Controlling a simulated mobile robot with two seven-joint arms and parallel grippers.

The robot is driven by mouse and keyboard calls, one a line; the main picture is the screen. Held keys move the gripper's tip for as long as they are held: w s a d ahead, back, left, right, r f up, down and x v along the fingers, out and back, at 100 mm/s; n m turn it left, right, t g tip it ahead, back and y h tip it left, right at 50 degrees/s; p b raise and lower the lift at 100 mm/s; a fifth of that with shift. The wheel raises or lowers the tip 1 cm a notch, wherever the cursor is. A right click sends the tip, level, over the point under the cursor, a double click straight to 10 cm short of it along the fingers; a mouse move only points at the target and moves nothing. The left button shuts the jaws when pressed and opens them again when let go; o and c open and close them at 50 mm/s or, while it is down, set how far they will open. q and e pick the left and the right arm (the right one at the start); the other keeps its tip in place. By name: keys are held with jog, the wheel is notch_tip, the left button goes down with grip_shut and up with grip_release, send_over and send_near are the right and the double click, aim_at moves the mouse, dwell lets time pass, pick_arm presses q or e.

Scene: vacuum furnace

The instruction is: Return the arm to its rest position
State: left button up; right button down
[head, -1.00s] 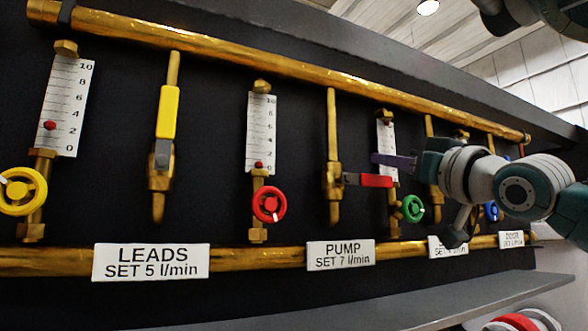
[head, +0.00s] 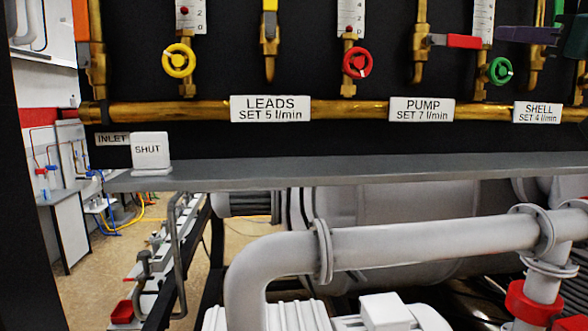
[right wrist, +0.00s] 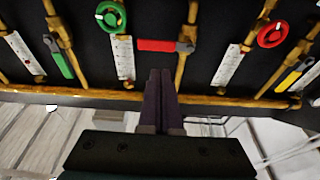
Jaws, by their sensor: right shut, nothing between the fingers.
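My right gripper (head: 500,33) shows at the top right of the head view, with dark purple fingers in front of the panel. In the right wrist view its fingers (right wrist: 160,75) are together with nothing between them. The fingertips point toward the red lever handle (right wrist: 158,45) of the pump valve, which also shows in the head view (head: 464,41) sticking out sideways. I cannot tell how much space lies between fingertips and panel. Most of the right arm is outside the head view. My left gripper is not in view.
The panel carries yellow (head: 179,61), red (head: 357,62) and green (head: 500,71) handwheels. A grey shelf (head: 330,172) runs below it, with a white SHUT sign (head: 151,149) at its left. Thick white pipes (head: 420,242) stand underneath. Open floor shows at lower left.

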jog(key=s+a+f+g, duration=0.3)
jog(key=f, duration=0.5)
jog(key=s+a+f+n+g, duration=0.1)
jog(key=s+a+f+g, duration=0.15)
jog(key=f, duration=0.55)
jog(key=s+a+f+g, duration=0.2)
jog(key=s+a+f, duration=0.15)
jog(key=f, duration=0.45)
jog(key=s+a+f+g, duration=0.2)
jog(key=s+f+g, duration=0.3)
jog(key=s, duration=0.8)
jog(key=s+a+f+g+h, duration=0.1)
jog(key=s+f+g, duration=0.3)
jog(key=s+f, duration=0.4)
jog(key=s+p, duration=0.1)
jog(key=s, duration=0.3)
jog(key=shift+s+a+f+g+h, duration=0.15)
jog(key=shift+s+a+g+h, duration=0.15)
jog(key=shift+s+a+g, duration=0.1)
